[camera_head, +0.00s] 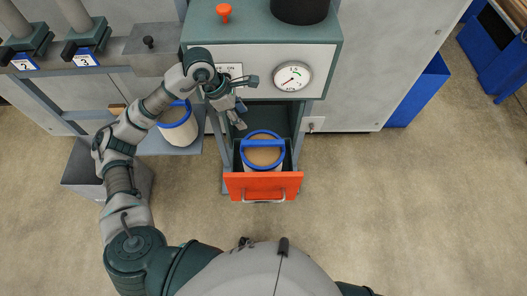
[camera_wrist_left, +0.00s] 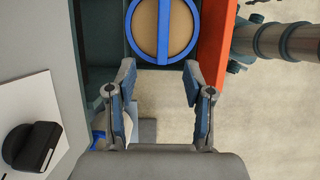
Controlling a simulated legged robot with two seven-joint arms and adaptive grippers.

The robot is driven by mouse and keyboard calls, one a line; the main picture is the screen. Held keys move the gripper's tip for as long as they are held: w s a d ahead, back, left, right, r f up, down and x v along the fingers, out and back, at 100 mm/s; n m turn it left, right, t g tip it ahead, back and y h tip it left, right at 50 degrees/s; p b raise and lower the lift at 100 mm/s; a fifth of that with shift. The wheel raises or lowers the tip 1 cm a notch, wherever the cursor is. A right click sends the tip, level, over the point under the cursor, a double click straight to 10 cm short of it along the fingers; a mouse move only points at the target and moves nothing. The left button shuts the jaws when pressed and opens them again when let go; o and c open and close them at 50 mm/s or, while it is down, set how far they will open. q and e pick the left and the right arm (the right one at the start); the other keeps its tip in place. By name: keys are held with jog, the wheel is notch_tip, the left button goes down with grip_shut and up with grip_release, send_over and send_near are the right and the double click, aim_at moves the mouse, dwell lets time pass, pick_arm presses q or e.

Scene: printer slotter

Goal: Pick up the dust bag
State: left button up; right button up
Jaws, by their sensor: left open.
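A round container with a tan top, blue rim and blue handle bar, which I take for the dust bag (camera_head: 263,155), sits in the open drawer of the machine. The drawer has an orange front panel (camera_head: 262,187). My left gripper (camera_head: 240,117) is open and empty, at the machine's front, just behind and left of the bag in the head view. In the left wrist view its fingers (camera_wrist_left: 159,82) are spread, with the bag beyond their tips. My right gripper is not in view.
A similar blue-rimmed container (camera_head: 178,128) stands on a low shelf at left, partly behind my left arm. The machine front (camera_head: 318,58) carries a gauge (camera_head: 291,76); a dark knob (camera_wrist_left: 30,147) shows in the wrist view. A grey bin (camera_head: 85,175) stands left. The floor at right is clear.

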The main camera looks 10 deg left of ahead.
pick_arm(q)
send_near(263, 142)
jog(key=shift+s+d+f+p, duration=0.15)
jog(key=shift+d+f+p, duration=0.2)
jog(key=shift+d+f, duration=0.35)
jog(key=f, duration=0.3)
jog(key=shift+w, duration=0.35)
notch_tip(263, 142, down, 2)
jog(key=shift+f+p, duration=0.1)
jog(key=shift+p, duration=0.25)
jog(key=x, duration=0.3)
jog(key=shift+w+d+f+p, duration=0.15)
jog(key=shift+d+p, duration=0.15)
jog(key=shift+d, duration=0.2)
jog(key=shift+d+f, duration=0.2)
jog(key=shift+a+f, duration=0.15)
jog(key=shift+a, duration=0.25)
jog(key=shift+d+f+b, duration=0.1)
jog(key=shift+b, duration=0.25)
jog(key=shift+d, duration=0.15)
jog(key=shift+c, duration=0.5)
grip_shut()
jog(key=shift+w, duration=0.1)
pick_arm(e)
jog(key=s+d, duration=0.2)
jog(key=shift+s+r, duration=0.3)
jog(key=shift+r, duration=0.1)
